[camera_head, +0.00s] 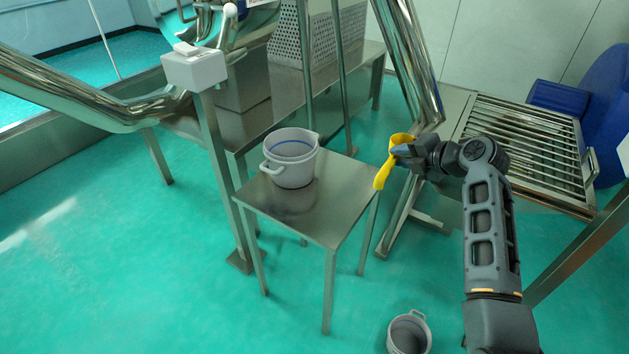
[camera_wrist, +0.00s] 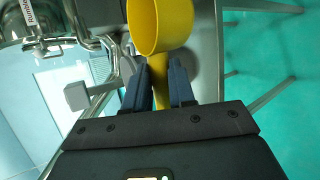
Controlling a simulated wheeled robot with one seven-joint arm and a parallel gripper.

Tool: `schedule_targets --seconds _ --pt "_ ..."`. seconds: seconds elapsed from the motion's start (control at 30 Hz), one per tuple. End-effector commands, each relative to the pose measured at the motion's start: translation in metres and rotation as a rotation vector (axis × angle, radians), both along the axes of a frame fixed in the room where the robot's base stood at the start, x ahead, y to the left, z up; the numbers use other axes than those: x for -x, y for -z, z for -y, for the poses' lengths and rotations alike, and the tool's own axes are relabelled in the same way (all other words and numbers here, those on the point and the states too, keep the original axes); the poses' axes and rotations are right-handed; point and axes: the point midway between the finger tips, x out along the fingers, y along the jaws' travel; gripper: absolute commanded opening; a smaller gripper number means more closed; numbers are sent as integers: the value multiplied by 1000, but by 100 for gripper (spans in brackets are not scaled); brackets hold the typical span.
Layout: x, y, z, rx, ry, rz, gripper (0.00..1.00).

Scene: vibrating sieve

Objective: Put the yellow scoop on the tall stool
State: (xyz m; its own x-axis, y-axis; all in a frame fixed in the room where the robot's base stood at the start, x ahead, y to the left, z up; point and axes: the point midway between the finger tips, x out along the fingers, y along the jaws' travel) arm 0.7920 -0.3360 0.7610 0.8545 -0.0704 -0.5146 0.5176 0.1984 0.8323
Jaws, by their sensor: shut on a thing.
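The yellow scoop (camera_head: 385,172) is in my gripper (camera_head: 403,152), held in the air at the right of the metal stool. In the wrist view the scoop's round cup (camera_wrist: 160,25) shows at the top, and its handle runs down between the two fingers of my gripper (camera_wrist: 160,80). The tall stool (camera_head: 310,222) has a flat square steel top and stands at the centre of the head view. A grey bucket (camera_head: 291,170) stands upright on the far left part of that top. The front and right parts of the top are bare.
A second grey bucket (camera_head: 408,335) is on the green floor at the front. A slatted metal rack (camera_head: 520,145) and blue drums (camera_head: 605,110) are at the right. A steel frame with a white box (camera_head: 195,68) stands behind and left of the stool.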

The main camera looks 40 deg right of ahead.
Motion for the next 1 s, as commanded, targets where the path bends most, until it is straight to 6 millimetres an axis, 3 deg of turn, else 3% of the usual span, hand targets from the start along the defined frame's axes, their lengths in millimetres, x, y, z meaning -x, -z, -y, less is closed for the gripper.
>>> schedule_targets --seconds 0.17,0.6,0.87,1.0 --pt "-6 8 -11 2 -3 -4 0" --pt "-69 60 -70 1 -3 -4 0" --pt "-82 75 -81 2 0 -4 0" --pt "-81 95 -81 0 1 -6 0"
